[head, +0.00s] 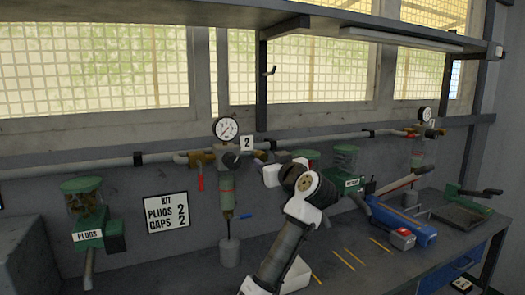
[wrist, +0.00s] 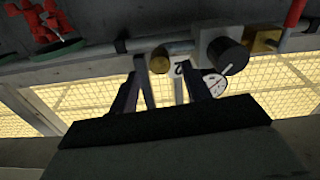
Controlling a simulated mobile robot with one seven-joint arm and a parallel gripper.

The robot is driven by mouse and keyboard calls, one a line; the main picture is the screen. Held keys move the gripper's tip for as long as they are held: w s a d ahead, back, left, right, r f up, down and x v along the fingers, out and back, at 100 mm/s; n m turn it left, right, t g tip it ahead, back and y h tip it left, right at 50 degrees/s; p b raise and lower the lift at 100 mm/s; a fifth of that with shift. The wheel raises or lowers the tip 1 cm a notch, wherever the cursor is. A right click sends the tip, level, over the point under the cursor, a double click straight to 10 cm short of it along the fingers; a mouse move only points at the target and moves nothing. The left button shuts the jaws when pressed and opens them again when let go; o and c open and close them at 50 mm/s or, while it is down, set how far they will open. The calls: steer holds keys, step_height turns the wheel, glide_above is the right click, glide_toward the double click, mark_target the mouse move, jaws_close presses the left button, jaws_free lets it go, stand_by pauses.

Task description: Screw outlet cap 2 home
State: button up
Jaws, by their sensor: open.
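Valve block 2 (head: 222,158) sits on the wall pipe, with a gauge (head: 225,128) above it and a "2" plate (head: 246,143) beside it. In the wrist view, seen upside down, a round brass piece (wrist: 160,60) sits on the pipe near the "2" plate (wrist: 180,70); it may be outlet cap 2. My gripper (wrist: 165,78) is open and empty, its fingers apart below that piece in the picture. I cannot tell whether it is seated.
A "PLUGS" dispenser (head: 84,212) stands at the left and a second green dispenser (head: 345,165) behind my arm. A red handle (head: 200,180) hangs left of the block. A blue tool (head: 400,222) lies on the bench at right. A shelf (head: 190,14) runs overhead.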

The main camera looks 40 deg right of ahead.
mark_target(264, 158)
steer(key=shift+p+x, duration=0.7)
steer(key=shift+x, duration=1.65)
steer(key=c, duration=1)
